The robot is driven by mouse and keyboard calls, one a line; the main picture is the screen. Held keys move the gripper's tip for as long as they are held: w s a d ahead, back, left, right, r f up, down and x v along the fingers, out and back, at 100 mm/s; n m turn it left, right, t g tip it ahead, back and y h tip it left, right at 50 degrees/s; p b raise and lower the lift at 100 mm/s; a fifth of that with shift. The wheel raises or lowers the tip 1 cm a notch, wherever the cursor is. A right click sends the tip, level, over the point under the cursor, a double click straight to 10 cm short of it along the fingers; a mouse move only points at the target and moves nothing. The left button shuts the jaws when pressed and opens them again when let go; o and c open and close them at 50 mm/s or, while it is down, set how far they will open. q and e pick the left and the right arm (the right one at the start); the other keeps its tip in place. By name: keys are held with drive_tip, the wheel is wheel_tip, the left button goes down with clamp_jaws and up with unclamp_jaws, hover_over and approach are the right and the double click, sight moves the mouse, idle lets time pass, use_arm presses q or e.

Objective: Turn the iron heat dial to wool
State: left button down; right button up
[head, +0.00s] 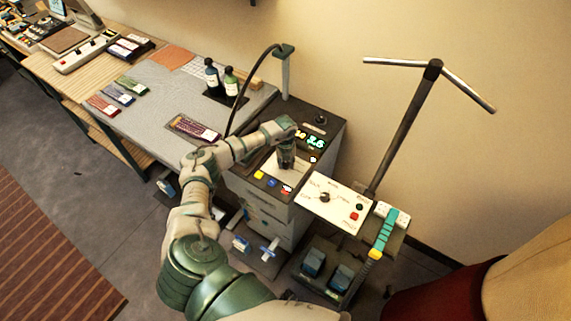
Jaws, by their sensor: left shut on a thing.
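My left gripper (286,160) reaches down over the top of a dark console (325,123) and is shut at a small pale panel (271,167). What it grips is hidden by its fingers; it looks like a dial on that panel, and its pointer and marks cannot be read. A second dark knob (324,197) sits on a white panel (345,205) to the right, ringed by small labels too small to read surely. My left gripper is apart from that knob. My right gripper is not in view.
Lit digits (316,142) show on the console, with coloured buttons (271,182) at its front. A metal T-shaped stand (405,120) rises at right. Two dark bottles (230,82) stand on the grey mat (160,95) at left.

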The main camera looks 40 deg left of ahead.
sight(285, 163)
use_arm(q)
drive_tip(key=m+b, duration=0.1)
drive_tip(key=m, duration=0.3)
drive_tip(key=shift+d+m, duration=0.1)
drive_tip(key=shift+m, duration=0.2)
drive_tip(key=m+b, duration=0.1)
drive_tip(key=m, duration=0.2)
drive_tip(key=shift+m+b, duration=0.3)
drive_tip(key=shift+b, duration=0.05)
drive_tip(key=shift+m, duration=0.4)
drive_tip(key=shift+a+r, duration=0.1)
drive_tip(key=shift+a, duration=0.1)
drive_tip(key=c, duration=0.8)
unclamp_jaws()
drive_tip(key=shift+s, duration=0.1)
wheel_tip(285, 163, up, 12)
drive_tip(key=shift+a, duration=0.1)
